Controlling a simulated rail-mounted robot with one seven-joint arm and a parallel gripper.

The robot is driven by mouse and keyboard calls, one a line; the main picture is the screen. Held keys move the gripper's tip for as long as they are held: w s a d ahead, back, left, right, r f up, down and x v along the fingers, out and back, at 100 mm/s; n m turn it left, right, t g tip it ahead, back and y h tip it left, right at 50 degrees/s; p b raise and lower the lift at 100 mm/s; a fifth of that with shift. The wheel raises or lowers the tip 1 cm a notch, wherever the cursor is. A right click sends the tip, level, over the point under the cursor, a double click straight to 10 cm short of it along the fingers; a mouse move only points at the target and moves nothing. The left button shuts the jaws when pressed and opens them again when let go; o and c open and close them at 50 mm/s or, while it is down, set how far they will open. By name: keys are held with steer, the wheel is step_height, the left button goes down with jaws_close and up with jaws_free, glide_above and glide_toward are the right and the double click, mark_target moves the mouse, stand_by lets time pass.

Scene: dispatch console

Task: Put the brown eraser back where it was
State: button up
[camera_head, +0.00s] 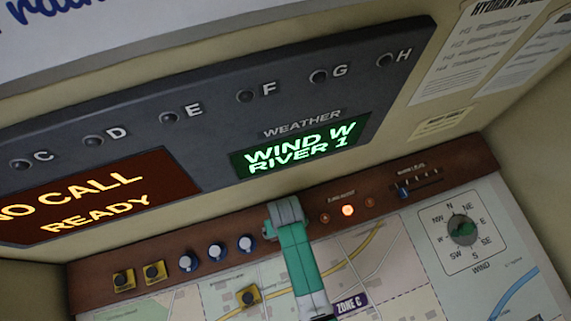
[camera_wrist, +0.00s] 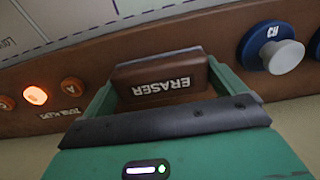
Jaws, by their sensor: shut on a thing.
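The brown eraser (camera_wrist: 158,82), marked ERASER, sits between the two green fingers of my gripper (camera_wrist: 160,72) in the wrist view. The gripper is shut on it. The lettering appears upside down there. Behind the eraser is the console's brown rail, between the lit orange button and a blue-based knob. In the head view my gripper (camera_head: 286,212) is over the same rail, right of the blue-based knobs and left of the lit button. The eraser cannot be made out in the head view. I cannot tell whether it touches the rail.
The brown rail (camera_head: 130,255) carries yellow-based buttons (camera_head: 154,272), blue-based knobs (camera_head: 217,252), a lit orange button (camera_head: 347,210) and a slider (camera_head: 405,192). Screens stand behind.

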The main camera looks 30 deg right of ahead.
steer(key=shift+f, duration=0.2)
steer(key=o, duration=0.6)
step_height(320, 180, up, 12)
steer(key=shift+r+p, duration=0.2)
steer(key=shift+p, duration=0.35)
